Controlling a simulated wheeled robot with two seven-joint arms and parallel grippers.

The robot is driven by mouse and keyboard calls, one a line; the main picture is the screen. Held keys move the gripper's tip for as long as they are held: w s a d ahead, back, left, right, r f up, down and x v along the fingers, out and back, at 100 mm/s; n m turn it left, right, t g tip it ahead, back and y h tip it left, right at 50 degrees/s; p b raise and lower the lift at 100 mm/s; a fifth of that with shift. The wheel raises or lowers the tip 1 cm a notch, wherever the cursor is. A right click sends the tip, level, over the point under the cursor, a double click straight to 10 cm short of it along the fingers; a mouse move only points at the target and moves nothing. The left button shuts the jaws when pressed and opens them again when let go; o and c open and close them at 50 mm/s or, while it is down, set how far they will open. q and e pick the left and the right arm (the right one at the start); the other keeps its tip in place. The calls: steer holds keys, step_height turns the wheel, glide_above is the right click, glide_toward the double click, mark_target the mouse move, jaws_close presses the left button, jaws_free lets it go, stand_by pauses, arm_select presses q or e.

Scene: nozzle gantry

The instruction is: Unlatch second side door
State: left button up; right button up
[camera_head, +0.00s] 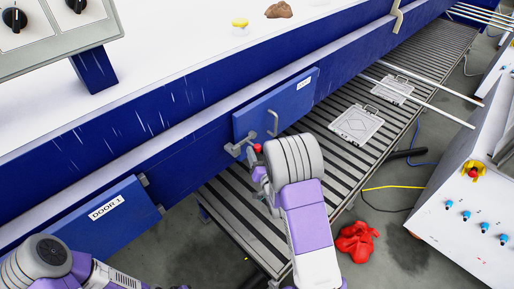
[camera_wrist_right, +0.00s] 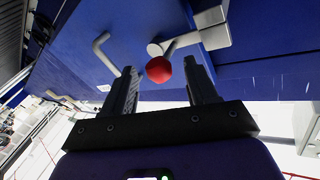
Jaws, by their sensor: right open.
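Door 1 (camera_head: 105,210) is a blue panel further left. A slatted conveyor (camera_head: 345,147) with metal plates (camera_head: 357,125) runs below the doors. A white control cabinet (camera_head: 470,200) stands at right.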

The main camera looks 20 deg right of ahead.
steer(key=shift+w+d, duration=0.15)
steer(key=shift+w, duration=1.15)
steer(key=shift+c, duration=0.5)
jaws_close()
